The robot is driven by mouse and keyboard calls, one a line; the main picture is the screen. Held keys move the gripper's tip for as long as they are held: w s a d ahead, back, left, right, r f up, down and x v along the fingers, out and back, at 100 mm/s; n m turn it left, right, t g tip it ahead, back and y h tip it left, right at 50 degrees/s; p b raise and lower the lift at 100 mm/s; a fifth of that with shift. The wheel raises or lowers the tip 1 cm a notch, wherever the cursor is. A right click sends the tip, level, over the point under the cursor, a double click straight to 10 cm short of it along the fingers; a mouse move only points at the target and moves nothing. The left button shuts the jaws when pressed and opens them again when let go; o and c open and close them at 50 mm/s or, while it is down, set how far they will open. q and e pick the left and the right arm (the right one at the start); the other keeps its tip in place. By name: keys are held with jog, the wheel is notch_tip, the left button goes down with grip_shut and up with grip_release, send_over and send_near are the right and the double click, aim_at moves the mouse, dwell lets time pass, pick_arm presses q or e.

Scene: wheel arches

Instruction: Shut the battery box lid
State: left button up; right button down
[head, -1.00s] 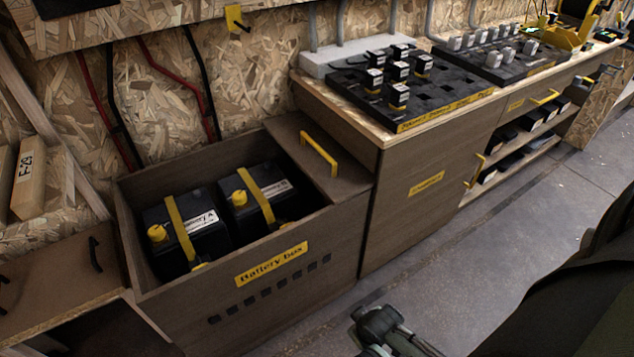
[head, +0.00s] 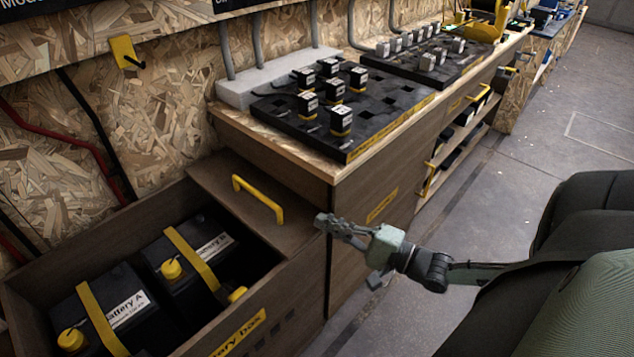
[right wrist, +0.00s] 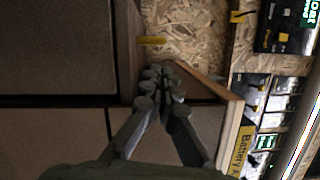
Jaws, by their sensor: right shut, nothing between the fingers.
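The battery box (head: 290,294) is a brown wooden box at the lower left of the head view. Its brown lid (head: 225,180) covers only the right end and carries a yellow handle (head: 258,197). The rest of the box is open, with two black yellow-strapped batteries inside, one (head: 112,305) nearer the left and one (head: 200,250) beside it. My right gripper (head: 322,222) is shut and empty, just right of the lid and apart from the handle. In the right wrist view its fingers (right wrist: 165,72) are together, with the yellow handle (right wrist: 152,40) beyond them. My left gripper is not in view.
A wooden cabinet (head: 365,230) stands right of the box, its worktop bearing a black tray (head: 375,115) with several small blocks. A yellow hook (head: 124,52) sticks out from the chipboard wall. Open grey floor (head: 545,140) lies to the right.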

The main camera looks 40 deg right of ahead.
aim_at(293, 219)
jog(key=x, duration=0.8)
jog(key=shift+w+a, duration=0.1)
jog(key=shift+w, duration=0.2)
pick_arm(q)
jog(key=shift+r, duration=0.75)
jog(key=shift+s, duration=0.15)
pick_arm(e)
jog(key=shift+a, duration=0.1)
